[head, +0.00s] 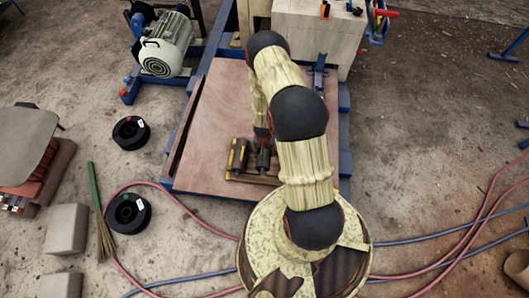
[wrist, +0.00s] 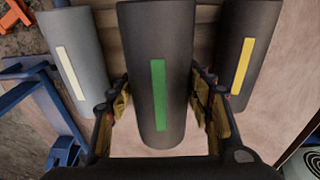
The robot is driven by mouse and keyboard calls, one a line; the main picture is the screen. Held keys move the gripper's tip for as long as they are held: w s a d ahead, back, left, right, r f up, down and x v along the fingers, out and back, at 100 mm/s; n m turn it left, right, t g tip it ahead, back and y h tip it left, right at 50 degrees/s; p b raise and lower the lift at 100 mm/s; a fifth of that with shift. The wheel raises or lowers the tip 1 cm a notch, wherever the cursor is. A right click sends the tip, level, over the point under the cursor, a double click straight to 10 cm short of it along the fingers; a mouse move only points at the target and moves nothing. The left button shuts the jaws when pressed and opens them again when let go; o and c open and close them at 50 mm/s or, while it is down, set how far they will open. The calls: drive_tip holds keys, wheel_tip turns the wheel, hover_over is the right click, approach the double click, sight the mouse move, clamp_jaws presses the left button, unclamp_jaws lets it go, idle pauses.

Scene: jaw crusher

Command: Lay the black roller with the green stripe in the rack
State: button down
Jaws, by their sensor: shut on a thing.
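The black roller with the green stripe (wrist: 157,60) fills the middle of the wrist view, stripe facing the camera. My gripper (wrist: 163,98) is shut on it, one finger along each side. In the head view my gripper (head: 263,138) is over the wooden rack (head: 246,179) on the brown board. The roller looks nearer the camera than its neighbours; whether it touches the rack is hidden. A black roller with a yellow stripe (wrist: 246,60) lies to its right in the wrist view, and a grey roller with a white stripe (wrist: 72,60) to its left.
The rack stands on a brown board (head: 210,120) in a blue frame (head: 345,130). A motor (head: 165,45) stands at the back left. Black spools (head: 129,213) and grey blocks (head: 66,228) lie on the floor at left. Hoses (head: 445,263) cross the floor. The board is bare left of the rack.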

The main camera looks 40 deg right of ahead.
sight(264, 151)
drive_tip(key=shift+f+b, duration=0.95)
drive_tip(key=shift+f, duration=0.5)
drive_tip(key=shift+f+b, duration=1)
drive_tip(key=shift+f, duration=0.5)
idle(1.0)
drive_tip(key=c, duration=0.7)
unclamp_jaws()
drive_tip(key=shift+c, duration=0.2)
drive_tip(key=shift+s, duration=0.1)
drive_tip(key=r, duration=0.8)
drive_tip(key=a+r, duration=0.1)
drive_tip(key=r, duration=0.2)
drive_tip(key=shift+s+r, duration=0.3)
drive_tip(key=shift+r, duration=0.1)
drive_tip(key=shift+d, duration=0.1)
